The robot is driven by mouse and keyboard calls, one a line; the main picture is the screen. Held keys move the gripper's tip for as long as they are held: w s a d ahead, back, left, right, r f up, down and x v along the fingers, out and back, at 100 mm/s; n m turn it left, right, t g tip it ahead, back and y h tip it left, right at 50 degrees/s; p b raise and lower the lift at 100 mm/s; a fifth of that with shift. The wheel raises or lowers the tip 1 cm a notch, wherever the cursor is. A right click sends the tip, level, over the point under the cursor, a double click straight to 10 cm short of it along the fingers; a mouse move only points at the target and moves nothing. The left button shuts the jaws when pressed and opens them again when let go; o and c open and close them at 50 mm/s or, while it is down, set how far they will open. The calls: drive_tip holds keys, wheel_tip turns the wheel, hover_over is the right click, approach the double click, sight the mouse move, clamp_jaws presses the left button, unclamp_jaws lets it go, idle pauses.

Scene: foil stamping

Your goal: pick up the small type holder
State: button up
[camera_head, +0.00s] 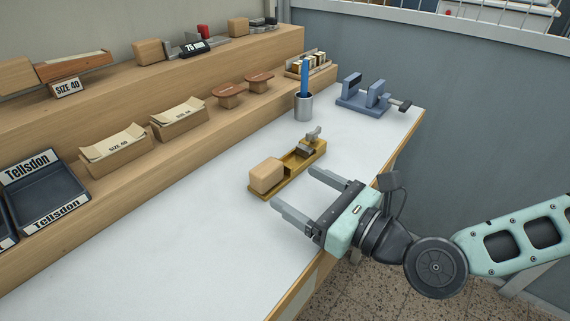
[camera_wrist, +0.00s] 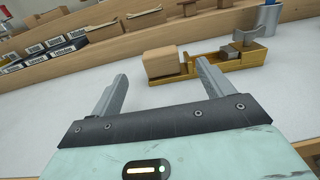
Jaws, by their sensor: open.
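The small type holder looks to be the brass holder (camera_head: 291,180) with a wooden block handle (camera_head: 266,174) at one end and a grey metal clamp (camera_head: 307,147) at the other. It lies flat on the white table top. In the wrist view the holder (camera_wrist: 220,66) lies just beyond my fingertips, its wooden handle (camera_wrist: 161,62) roughly between the lines of the two fingers. My gripper (camera_head: 296,189) is open and empty, at the table's right edge, with its fingers pointing toward the holder. They appear apart from it.
A grey cup (camera_head: 303,107) with a blue tool and a blue vise (camera_head: 365,97) stand farther back. A stepped wooden shelf (camera_head: 215,121) with paper boxes, stamps and trays runs along the left. The white table (camera_head: 190,235) is clear in front of the holder.

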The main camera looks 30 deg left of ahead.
sight(260, 165)
drive_tip(key=a, duration=0.3)
drive_tip(key=w+a, duration=0.1)
drive_tip(key=a, duration=0.6)
drive_tip(key=shift+w+a, duration=0.2)
drive_tip(key=shift+a, duration=0.05)
